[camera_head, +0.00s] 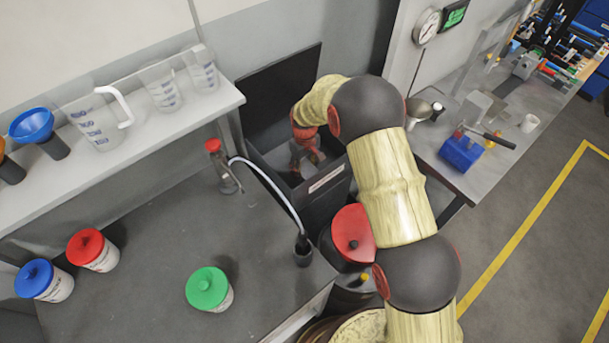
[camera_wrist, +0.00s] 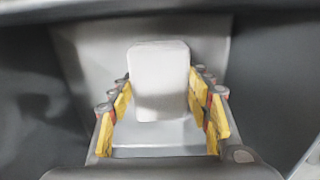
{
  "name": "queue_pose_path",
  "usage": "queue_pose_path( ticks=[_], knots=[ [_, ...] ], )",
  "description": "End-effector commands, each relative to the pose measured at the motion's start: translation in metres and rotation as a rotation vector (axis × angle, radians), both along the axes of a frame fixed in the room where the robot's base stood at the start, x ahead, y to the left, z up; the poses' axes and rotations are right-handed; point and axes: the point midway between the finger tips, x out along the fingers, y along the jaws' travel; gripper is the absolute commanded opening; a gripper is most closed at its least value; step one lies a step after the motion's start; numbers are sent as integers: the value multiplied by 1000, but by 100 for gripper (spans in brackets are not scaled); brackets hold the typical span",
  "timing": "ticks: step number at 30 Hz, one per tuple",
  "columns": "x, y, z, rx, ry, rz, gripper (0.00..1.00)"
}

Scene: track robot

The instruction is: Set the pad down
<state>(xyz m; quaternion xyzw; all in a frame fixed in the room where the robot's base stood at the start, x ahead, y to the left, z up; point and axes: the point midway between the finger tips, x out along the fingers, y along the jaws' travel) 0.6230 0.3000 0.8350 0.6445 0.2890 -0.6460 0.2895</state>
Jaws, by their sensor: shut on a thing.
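The pad (camera_wrist: 160,78) is a white block with rounded corners, between the yellow fingers in the wrist view. My gripper (camera_wrist: 162,105) is shut on it. In the camera_head view my gripper (camera_head: 308,150) reaches down inside an open dark bin (camera_head: 322,198), whose lid (camera_head: 283,88) stands raised behind. A pale bottom surface shows beyond and below the pad in the wrist view. I cannot tell whether the pad touches it. In the camera_head view the pad is too small and too covered to make out clearly.
Left of the bin is a grey bench with green (camera_head: 209,289), red (camera_head: 93,250) and blue-lidded (camera_head: 43,281) jars and a hose-fitted bottle (camera_head: 224,167). A red-lidded can (camera_head: 353,233) stands close in front of the bin. A shelf (camera_head: 130,150) holds measuring jugs.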

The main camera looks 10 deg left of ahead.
Motion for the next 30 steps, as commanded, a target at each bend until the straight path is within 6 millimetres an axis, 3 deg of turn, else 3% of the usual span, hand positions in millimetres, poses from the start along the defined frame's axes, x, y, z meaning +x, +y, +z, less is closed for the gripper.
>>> queue_pose_path(
  ticks=[9,21,22,30],
  knots=[
    [0,0,-36,0,0,0,24],
    [1,0,-41,1,-2,0,24],
    [1,0,-40,1,-2,0,51],
    [0,0,-40,0,-1,0,66]
  ],
)
